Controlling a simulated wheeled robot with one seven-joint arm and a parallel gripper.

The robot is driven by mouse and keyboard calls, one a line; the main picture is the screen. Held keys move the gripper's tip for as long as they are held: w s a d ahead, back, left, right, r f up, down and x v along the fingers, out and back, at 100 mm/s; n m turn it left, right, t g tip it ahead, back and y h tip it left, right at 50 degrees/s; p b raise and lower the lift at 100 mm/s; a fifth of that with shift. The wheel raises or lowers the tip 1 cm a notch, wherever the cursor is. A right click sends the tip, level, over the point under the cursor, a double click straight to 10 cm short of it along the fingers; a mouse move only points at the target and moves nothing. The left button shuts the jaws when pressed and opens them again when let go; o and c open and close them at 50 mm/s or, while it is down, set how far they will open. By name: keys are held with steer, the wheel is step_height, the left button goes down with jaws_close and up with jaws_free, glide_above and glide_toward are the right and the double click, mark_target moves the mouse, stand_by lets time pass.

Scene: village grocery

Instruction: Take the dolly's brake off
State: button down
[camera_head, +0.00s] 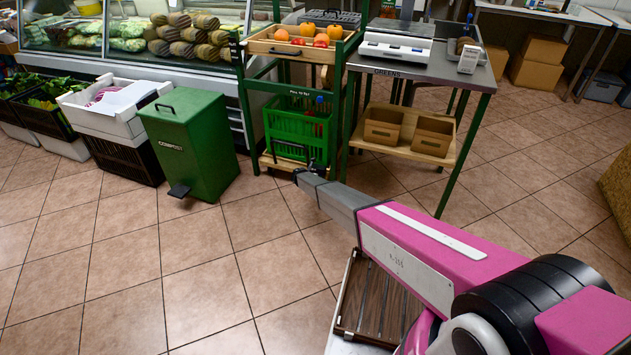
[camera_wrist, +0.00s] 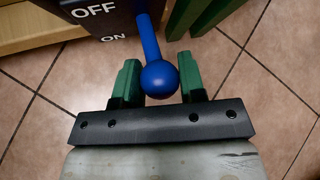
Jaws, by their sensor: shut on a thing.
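In the wrist view a blue lever (camera_wrist: 149,38) with a round blue knob (camera_wrist: 160,79) sticks out of a dark box (camera_wrist: 118,20). The box is marked OFF and, nearer to me, ON; the lever passes just to the right of the ON mark. My gripper (camera_wrist: 160,82) has its green fingers closed on the knob, one on each side. In the head view my gripper (camera_head: 300,163) is low in front of the wooden dolly (camera_head: 268,162), which stands under a green crate (camera_head: 296,127). The brake lever cannot be made out there.
A green compost bin (camera_head: 190,145) stands left of the dolly, its pedal out in front. A green-framed table (camera_head: 408,66) stands to the right, a shelf with two boxes below its top. A produce rack (camera_head: 272,47) rises above the crate. Tiled floor in front is clear.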

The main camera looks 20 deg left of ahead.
steer(key=c, duration=0.7)
jaws_free()
steer(key=shift+r, duration=0.1)
steer(key=v, duration=1)
steer(key=shift+s+r, duration=0.2)
steer(key=shift+s, duration=0.1)
